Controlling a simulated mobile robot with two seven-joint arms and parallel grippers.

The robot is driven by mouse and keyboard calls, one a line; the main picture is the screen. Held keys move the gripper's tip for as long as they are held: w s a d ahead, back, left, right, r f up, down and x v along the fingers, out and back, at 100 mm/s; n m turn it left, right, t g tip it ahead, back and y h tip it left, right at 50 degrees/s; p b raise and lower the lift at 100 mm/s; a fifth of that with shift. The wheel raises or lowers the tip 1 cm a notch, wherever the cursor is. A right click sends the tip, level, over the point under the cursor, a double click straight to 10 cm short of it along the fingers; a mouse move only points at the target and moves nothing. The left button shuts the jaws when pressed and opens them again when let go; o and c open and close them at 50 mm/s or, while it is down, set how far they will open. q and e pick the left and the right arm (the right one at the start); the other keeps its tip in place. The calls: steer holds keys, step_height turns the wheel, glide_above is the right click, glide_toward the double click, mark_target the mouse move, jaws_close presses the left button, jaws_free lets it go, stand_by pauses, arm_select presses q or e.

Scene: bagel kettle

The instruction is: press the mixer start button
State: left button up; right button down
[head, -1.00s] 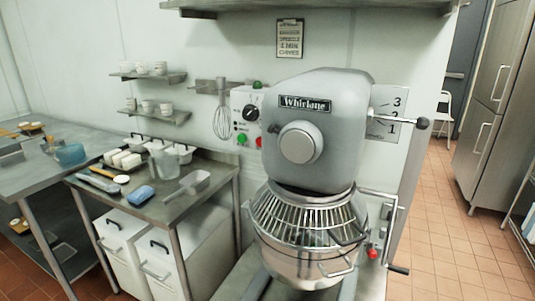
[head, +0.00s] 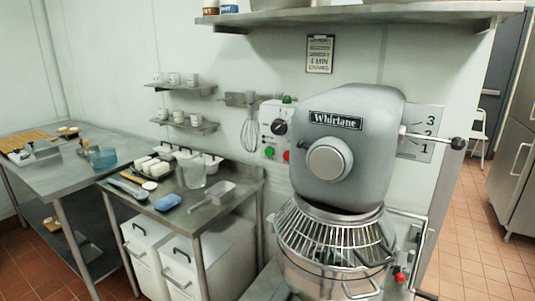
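The grey mixer (head: 350,150) labelled "Whirlane" stands right of centre in the head view. Its bowl sits below the head, behind a closed wire guard (head: 330,238). A white control panel (head: 273,130) is at its left side, with a black dial (head: 279,127). A green button (head: 269,152) is low on the panel, and a red button (head: 286,155) is beside it, close to the mixer head. A green piece (head: 287,99) shows on top of the panel. Neither of my grippers is in view.
A steel table (head: 205,207) with a scoop, blue block and clear jug stands left of the mixer, white bins (head: 150,250) beneath it. A lever (head: 457,143) and red knob (head: 399,277) project on the mixer's right. Tiled floor (head: 470,240) is open at right.

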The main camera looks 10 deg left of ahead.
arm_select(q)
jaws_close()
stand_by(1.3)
